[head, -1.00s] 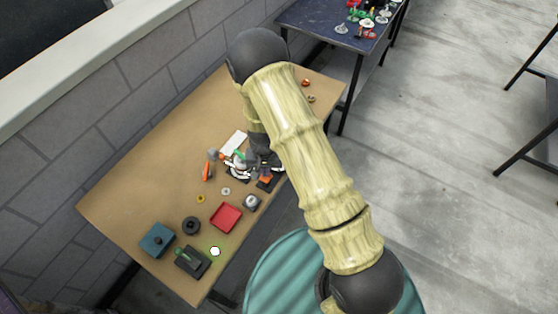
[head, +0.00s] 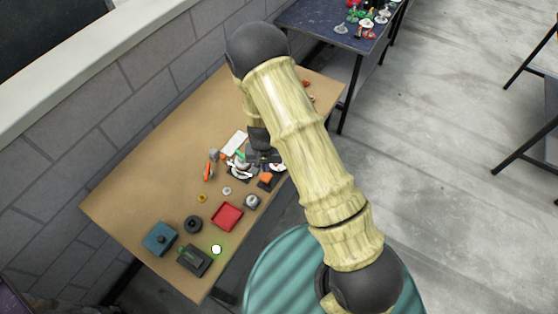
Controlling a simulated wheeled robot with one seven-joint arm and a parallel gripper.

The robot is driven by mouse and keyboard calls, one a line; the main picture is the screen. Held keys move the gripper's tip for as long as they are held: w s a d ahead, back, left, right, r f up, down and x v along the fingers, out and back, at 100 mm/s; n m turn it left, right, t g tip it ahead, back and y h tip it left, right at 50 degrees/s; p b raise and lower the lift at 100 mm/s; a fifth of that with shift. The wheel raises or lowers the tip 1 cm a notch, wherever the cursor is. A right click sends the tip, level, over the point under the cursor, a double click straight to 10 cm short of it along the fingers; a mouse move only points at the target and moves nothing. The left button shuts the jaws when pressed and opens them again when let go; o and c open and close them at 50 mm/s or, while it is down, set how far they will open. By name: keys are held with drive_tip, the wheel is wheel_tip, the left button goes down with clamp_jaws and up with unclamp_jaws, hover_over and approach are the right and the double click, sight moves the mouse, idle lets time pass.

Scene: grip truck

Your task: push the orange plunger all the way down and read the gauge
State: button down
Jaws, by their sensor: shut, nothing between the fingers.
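A small orange block-like part (head: 265,178), which looks like the plunger, sits on a dark base near the table's right edge. How far down it is pressed is too small to tell. My gripper (head: 264,160) is shut and empty, just above the orange part in the picture and apart from it. My arm hides part of the area around it. A round white dial-like piece (head: 238,171) lies to the left of the orange part. I cannot tell if it is the gauge, and no reading is legible.
The brown table (head: 135,200) also holds an orange-handled item (head: 208,171), a red tray (head: 227,216), a teal box (head: 160,239), a dark box (head: 195,260) and small rings. The table's left part is clear. A grey brick wall runs behind it.

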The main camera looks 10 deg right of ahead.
drive_tip(key=shift+r+p, duration=0.85)
drive_tip(key=shift+r, duration=0.65)
drive_tip(key=shift+r, duration=0.15)
wheel_tip(320, 180, up, 7)
drive_tip(key=b, duration=0.1)
hover_over(266, 176)
drive_tip(key=d, duration=0.3)
drive_tip(key=s+d+r+t+b, duration=0.1)
drive_tip(key=s+d+r, duration=0.4)
drive_tip(key=s+r, duration=0.1)
drive_tip(key=s+d+r+n+t+b, duration=0.1)
drive_tip(key=s+d+r+b, duration=0.1)
drive_tip(key=s+d+r, duration=0.3)
wheel_tip(266, 176, up, 4)
drive_tip(key=shift+s+d+f+n+t, duration=0.15)
drive_tip(key=shift+s+d+n+t, duration=0.15)
drive_tip(key=shift+s, duration=0.4)
idle(0.3)
